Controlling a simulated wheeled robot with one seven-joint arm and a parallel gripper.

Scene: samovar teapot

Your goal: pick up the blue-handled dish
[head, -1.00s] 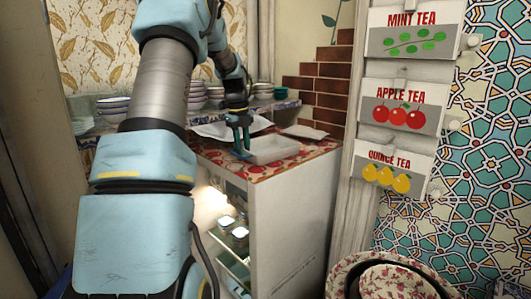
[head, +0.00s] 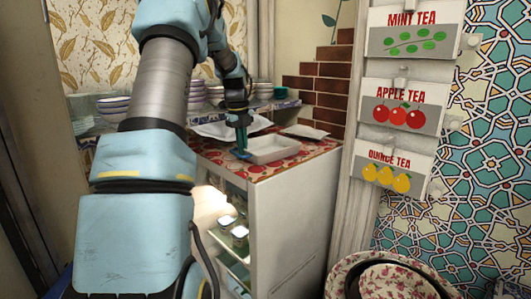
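A pale rectangular dish (head: 273,149) sits on the red patterned top of a white cabinet. A blue handle (head: 240,154) shows at its left end. My gripper (head: 242,143) points down at that handle, at the left end of the dish. The fingers are small and dark here, and I cannot tell whether they are closed on the handle. My arm comes in from the left foreground and hides part of the counter.
Stacked bowls (head: 195,95) stand on a shelf behind. A flat pale packet (head: 305,131) lies right of the dish. The cabinet's open front (head: 232,235) holds small jars. Tea signs (head: 405,105) hang on the right. A floral bowl (head: 395,280) is at lower right.

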